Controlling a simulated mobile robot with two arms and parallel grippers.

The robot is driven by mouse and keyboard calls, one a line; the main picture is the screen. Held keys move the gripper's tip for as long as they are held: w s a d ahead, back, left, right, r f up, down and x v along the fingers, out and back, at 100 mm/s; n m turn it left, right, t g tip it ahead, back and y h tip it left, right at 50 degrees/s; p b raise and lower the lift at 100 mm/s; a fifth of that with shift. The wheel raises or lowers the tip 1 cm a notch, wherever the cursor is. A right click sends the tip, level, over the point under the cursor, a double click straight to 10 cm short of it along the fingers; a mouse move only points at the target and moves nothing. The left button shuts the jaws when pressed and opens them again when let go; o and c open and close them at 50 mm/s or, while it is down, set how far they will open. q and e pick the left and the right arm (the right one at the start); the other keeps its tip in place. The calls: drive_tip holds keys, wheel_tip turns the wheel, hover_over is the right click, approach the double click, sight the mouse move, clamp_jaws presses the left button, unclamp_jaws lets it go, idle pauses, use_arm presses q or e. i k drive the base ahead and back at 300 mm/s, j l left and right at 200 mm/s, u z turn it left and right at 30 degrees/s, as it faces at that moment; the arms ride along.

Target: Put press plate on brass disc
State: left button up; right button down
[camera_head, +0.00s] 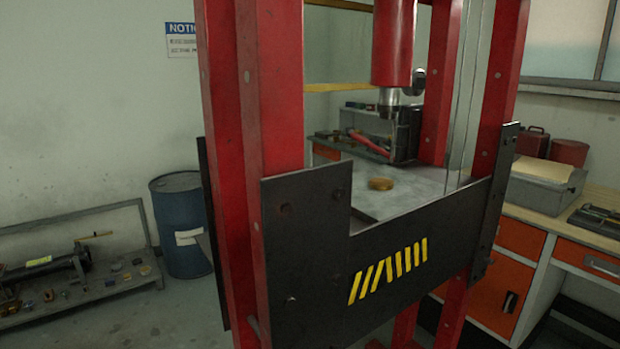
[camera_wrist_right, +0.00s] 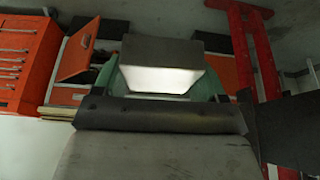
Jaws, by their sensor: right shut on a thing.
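The brass disc (camera_head: 381,184) is a small flat golden round. It lies on the grey press bed (camera_head: 432,188), inside the red press frame and roughly below its ram (camera_head: 391,45). In the right wrist view, my right gripper (camera_wrist_right: 160,62) is shut on the press plate (camera_wrist_right: 165,50), a dark grey block with a bright lower face. Its greenish sides show at either side of the plate. The head view shows neither gripper nor the plate, so the plate's distance from the disc cannot be told. My left gripper is in no view.
Red uprights (camera_head: 269,90) and a black front panel (camera_head: 400,255) with yellow stripes enclose the bed. A blue drum (camera_head: 180,230) and a low shelf (camera_head: 85,290) stand left. An orange-drawered workbench (camera_head: 522,238) stands right. The wrist view shows an orange cabinet (camera_wrist_right: 28,50).

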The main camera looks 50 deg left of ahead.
sight(382, 180)
drive_tip(key=u, duration=1.4)
